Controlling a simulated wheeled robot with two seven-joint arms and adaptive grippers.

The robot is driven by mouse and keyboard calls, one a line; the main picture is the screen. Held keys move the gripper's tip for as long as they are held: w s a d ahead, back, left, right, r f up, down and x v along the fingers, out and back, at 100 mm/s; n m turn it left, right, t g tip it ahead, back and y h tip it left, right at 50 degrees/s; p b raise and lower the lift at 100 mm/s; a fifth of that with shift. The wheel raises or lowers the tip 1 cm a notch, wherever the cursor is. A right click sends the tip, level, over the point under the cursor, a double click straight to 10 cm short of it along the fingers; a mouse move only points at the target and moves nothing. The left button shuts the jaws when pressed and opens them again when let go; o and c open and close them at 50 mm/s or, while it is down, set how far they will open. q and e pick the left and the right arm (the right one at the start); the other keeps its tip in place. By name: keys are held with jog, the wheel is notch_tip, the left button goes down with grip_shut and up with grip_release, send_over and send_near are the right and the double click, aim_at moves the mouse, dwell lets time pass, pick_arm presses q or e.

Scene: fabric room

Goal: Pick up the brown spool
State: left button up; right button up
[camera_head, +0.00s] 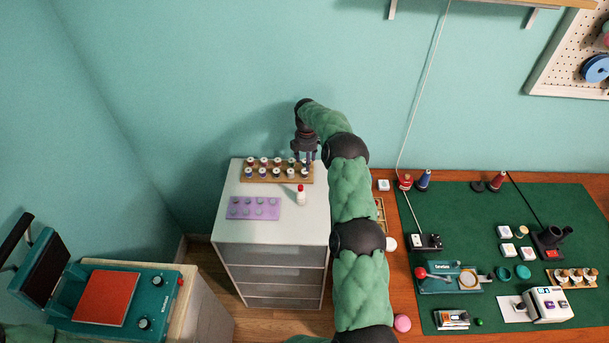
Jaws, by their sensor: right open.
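Several small spools stand in two rows on a wooden rack (279,180) on top of the white drawer cabinet (230,212). They are too small for me to tell which one is brown. My right gripper (305,158) points down over the right end of the rack, open, with its fingers close to the spools there. It partly hides the spools at that end, and I cannot tell whether it touches one. My left gripper is not in view.
A purple tray (254,208) and a white bottle with a red cap (301,196) stand in front of the rack. A teal heat press (110,300) is at the lower left. The desk at right has a green mat (455,225) with tools.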

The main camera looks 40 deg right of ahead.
aim_at(305, 172)
jog(key=shift+a+f+b, duration=0.2)
jog(key=shift+f, duration=1.35)
jog(key=shift+a+f+b, duration=0.15)
jog(key=shift+a+f, duration=0.05)
jog(key=shift+f, duration=1.3)
jog(key=shift+c, duration=0.3)
jog(key=c, duration=0.8)
